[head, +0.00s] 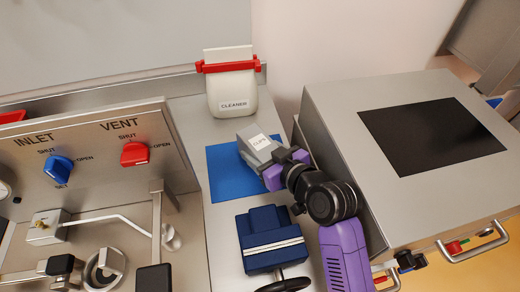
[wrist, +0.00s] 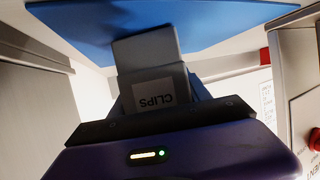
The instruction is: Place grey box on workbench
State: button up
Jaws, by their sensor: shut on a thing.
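My gripper is shut on the box. I cannot tell whether the box touches the mat. My gripper covers part of the box and the mat's right side.
A white CLEANER pouch (head: 232,95) with a red clip stands behind the mat. A dark blue vise (head: 271,240) is in front. The INLET/VENT panel (head: 95,150) is left, and a metal cabinet (head: 335,105) with a black top pad is right.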

jog(key=shift+f, duration=0.15)
jog(key=o, duration=1.7)
jog(key=shift+c, duration=0.2)
jog(key=shift+r, duration=0.25)
jog(key=p+v, duration=0.4)
jog(key=v, duration=0.8)
jog(key=shift+r, duration=0.1)
